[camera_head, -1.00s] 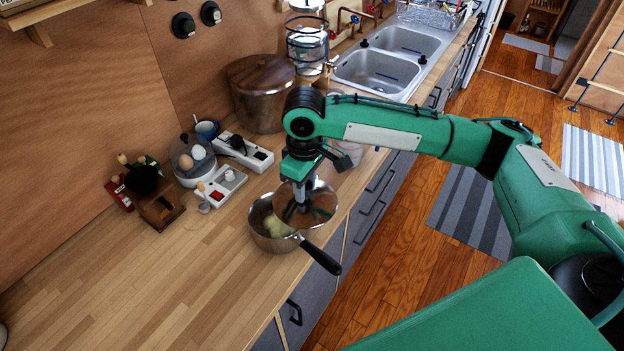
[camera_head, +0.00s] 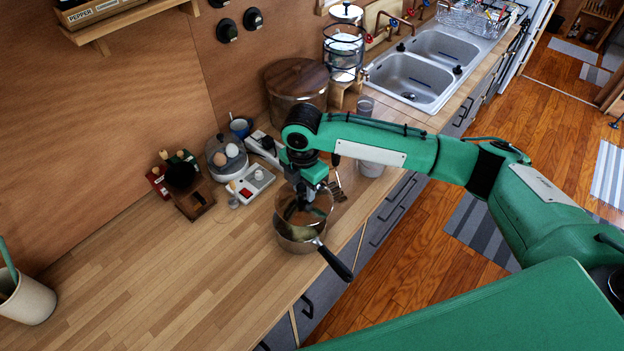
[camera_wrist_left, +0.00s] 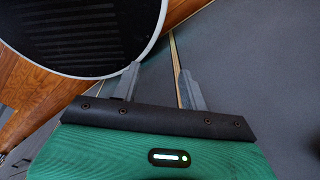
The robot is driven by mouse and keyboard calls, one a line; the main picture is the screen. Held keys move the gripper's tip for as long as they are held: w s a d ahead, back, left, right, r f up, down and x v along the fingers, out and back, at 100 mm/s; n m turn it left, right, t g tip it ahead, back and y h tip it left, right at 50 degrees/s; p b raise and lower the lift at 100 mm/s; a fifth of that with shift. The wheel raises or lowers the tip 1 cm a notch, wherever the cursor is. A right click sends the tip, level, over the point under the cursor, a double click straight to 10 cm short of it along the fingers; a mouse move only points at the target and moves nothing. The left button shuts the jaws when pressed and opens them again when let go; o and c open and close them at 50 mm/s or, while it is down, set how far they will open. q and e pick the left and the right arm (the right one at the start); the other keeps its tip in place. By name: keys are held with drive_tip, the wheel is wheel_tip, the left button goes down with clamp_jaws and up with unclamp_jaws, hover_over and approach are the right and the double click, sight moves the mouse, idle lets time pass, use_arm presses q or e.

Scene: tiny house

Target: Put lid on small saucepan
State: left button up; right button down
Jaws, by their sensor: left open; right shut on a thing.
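The small saucepan (camera_head: 290,246) stands on the wooden counter near its front edge, its black handle (camera_head: 334,263) pointing toward the lower right. My right gripper (camera_head: 304,207) is directly over it, shut on the shiny round lid (camera_head: 316,215). The lid overlaps the pan's opening and looks a little tilted; I cannot tell whether it touches the rim. The lid hides most of the pan's inside. My left gripper (camera_wrist_left: 155,85) shows only in the left wrist view, open and empty, before a plain grey surface.
An egg cooker (camera_head: 226,158), a power strip (camera_head: 250,184) and a large lidded pot (camera_head: 297,92) stand behind the pan. The counter at the left is clear up to a white crock (camera_head: 27,300).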

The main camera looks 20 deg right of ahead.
sight(299, 196)
drive_tip(key=n, duration=0.1)
drive_tip(key=a+n+p, duration=0.1)
drive_tip(key=n, duration=0.1)
drive_tip(key=shift+w+a+r, duration=0.1)
drive_tip(key=shift+a+r, duration=0.05)
drive_tip(key=shift+n, duration=0.3)
wheel_tip(299, 196, down, 6)
drive_tip(key=b, duration=0.5)
drive_tip(key=shift+r, duration=0.25)
drive_tip(key=shift+f, duration=0.75)
drive_tip(key=shift+p, duration=0.8)
drive_tip(key=shift+a+f, duration=0.1)
drive_tip(key=shift+f, duration=0.3)
idle(0.7)
drive_tip(key=shift+f+p, duration=0.1)
drive_tip(key=shift+p, duration=0.25)
idle(0.4)
